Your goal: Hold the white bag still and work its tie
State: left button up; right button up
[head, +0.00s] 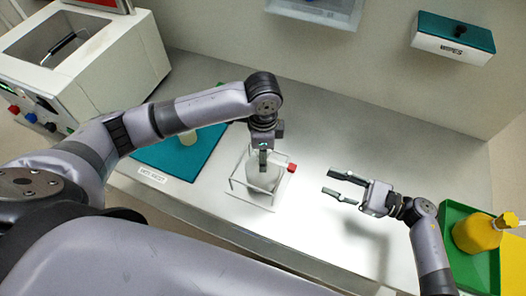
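A whitish bag (251,172) stands inside a white wire frame (262,207) on the bench, in the middle of the head view. A small red piece (292,168) sits at the frame's right upper corner; I cannot tell whether it belongs to the tie. My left gripper (263,160) points down at the top of the bag and hides part of it. Its fingers show nearly edge-on, so I cannot tell whether they grip the bag's neck. My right gripper (331,184) is open and empty, to the right of the frame, fingers pointing left. The tie is not clearly visible.
A wipes box (453,38) is on the back wall. The bench behind my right gripper is clear.

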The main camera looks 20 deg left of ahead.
aim_at(292, 166)
pick_arm(q)
jog(key=shift+c, duration=0.3)
grip_shut()
dwell(0.3)
dwell(0.9)
pick_arm(e)
jog(key=shift+o, duration=0.6)
jog(key=shift+m, duration=0.7)
jog(key=a, duration=1.2)
jog(key=shift+r, duration=0.25)
